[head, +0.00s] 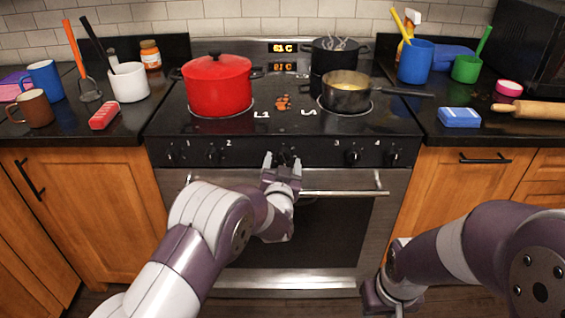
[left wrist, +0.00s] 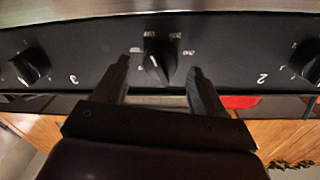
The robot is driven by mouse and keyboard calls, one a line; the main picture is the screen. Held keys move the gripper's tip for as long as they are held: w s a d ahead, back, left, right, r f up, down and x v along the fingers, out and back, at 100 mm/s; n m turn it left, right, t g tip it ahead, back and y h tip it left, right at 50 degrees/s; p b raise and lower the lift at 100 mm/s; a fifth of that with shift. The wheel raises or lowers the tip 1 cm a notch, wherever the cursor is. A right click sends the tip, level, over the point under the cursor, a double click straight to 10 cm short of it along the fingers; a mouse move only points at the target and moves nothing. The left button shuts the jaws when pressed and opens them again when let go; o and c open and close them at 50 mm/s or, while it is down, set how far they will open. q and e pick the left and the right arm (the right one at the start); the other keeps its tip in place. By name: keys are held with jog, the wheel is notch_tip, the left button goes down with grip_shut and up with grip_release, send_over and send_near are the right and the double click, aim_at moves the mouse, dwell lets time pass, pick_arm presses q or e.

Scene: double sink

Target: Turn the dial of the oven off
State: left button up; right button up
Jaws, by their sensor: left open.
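The oven dial (left wrist: 158,62) is a black knob with a white pointer line, in the middle of the black control panel, with small markings around it. In the head view it is mostly hidden behind my left gripper (head: 283,158). In the left wrist view my left gripper (left wrist: 163,66) is open, with one fingertip on each side of the dial and a visible gap to it on both sides. Whether the tips reach around the knob in depth is hard to tell. My right gripper (head: 380,297) hangs low at the bottom right, partly cut off, with its jaws unclear.
Knobs 1 and 2 (head: 212,155) sit left of the dial, knobs 3 (head: 352,157) and 4 right. The oven handle (head: 340,192) runs just below. A red pot (head: 217,85) and a saucepan (head: 346,96) stand on the stove. The counters hold mugs and utensils.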

pick_arm(q)
jog(key=shift+w, duration=0.75)
jog(key=c, duration=1.1)
jog(key=shift+o, duration=0.2)
jog(key=shift+f, duration=0.1)
